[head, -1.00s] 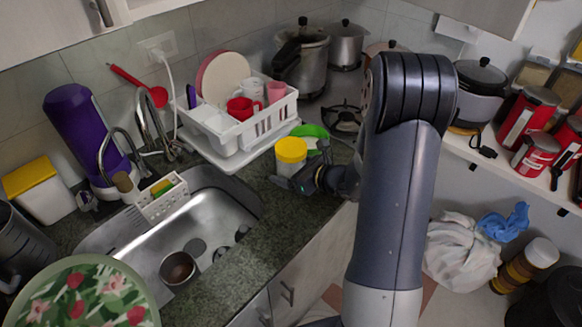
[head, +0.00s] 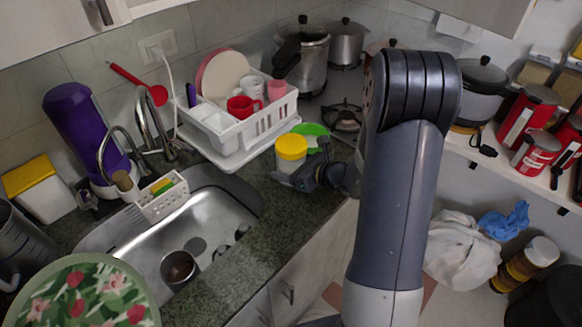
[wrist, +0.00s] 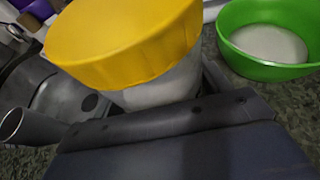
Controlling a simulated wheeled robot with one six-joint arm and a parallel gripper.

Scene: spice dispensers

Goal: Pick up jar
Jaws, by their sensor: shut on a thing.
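The jar (head: 290,152) has a yellow lid and a pale body. It stands on the dark stone counter near the sink's right edge, or just above it; I cannot tell which. My gripper (head: 298,176) is shut on the jar, around its lower body. In the wrist view the yellow lid (wrist: 125,42) fills the top middle, with the pale body (wrist: 165,88) below it. The gripper's dark edge (wrist: 165,118) hides the lower part of the jar.
A green bowl (head: 314,131) is just behind and right of the jar; it also shows in the wrist view (wrist: 270,68). A white dish rack (head: 255,128) stands behind. The sink (head: 215,225), with a small metal cup (head: 180,268), is at the left. Bare counter (head: 255,262) lies in front.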

